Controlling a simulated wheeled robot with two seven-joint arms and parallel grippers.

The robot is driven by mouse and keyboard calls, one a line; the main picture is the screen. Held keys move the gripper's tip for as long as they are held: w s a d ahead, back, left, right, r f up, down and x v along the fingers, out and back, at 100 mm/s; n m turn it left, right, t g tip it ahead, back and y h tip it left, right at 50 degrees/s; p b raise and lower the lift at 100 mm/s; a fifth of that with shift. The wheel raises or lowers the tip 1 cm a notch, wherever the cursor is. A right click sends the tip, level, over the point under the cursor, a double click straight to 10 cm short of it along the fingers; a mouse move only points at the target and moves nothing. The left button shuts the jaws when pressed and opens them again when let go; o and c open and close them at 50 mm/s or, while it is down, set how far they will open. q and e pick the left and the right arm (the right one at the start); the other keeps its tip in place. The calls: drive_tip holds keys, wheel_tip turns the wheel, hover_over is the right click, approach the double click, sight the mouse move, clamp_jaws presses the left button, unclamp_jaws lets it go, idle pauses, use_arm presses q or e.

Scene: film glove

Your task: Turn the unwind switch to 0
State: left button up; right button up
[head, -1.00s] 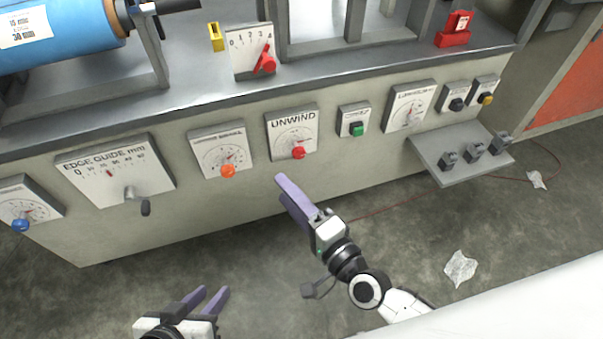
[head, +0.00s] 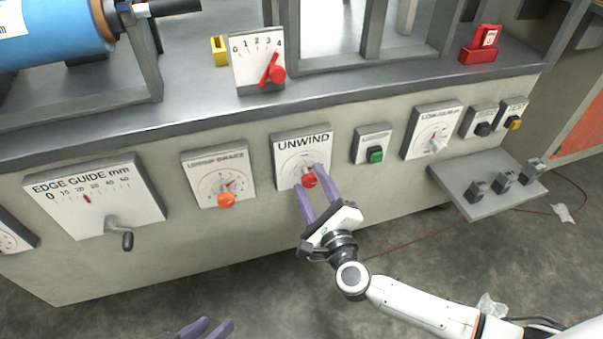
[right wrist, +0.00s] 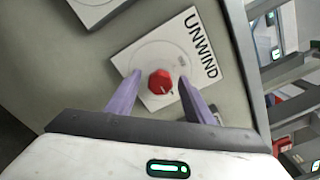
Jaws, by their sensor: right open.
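The unwind switch is a red knob (head: 309,180) on a white plate labelled UNWIND (head: 303,142), on the front of the grey machine. It also shows in the right wrist view as a red knob (right wrist: 160,82) with a pale pointer mark; the scale is too faint to read. My right gripper (head: 311,180) is open, with its purple fingers on either side of the knob in the head view. In the right wrist view the knob lies between the fingertips; I cannot tell whether they touch it.
An orange knob (head: 226,200) on its plate is to the left, and the EDGE GUIDE crank (head: 121,233) is further left. A green button (head: 375,154) is to the right. A shelf with several small switches (head: 480,188) juts out at the right.

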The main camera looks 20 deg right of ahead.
drive_tip(key=shift+w, duration=0.75)
use_arm(q)
drive_tip(key=shift+w+r, duration=0.1)
drive_tip(key=shift+w, duration=0.35)
use_arm(e)
drive_tip(key=c, duration=1)
use_arm(q)
drive_tip(key=shift+r, duration=0.1)
use_arm(e)
drive_tip(key=shift+c, duration=0.2)
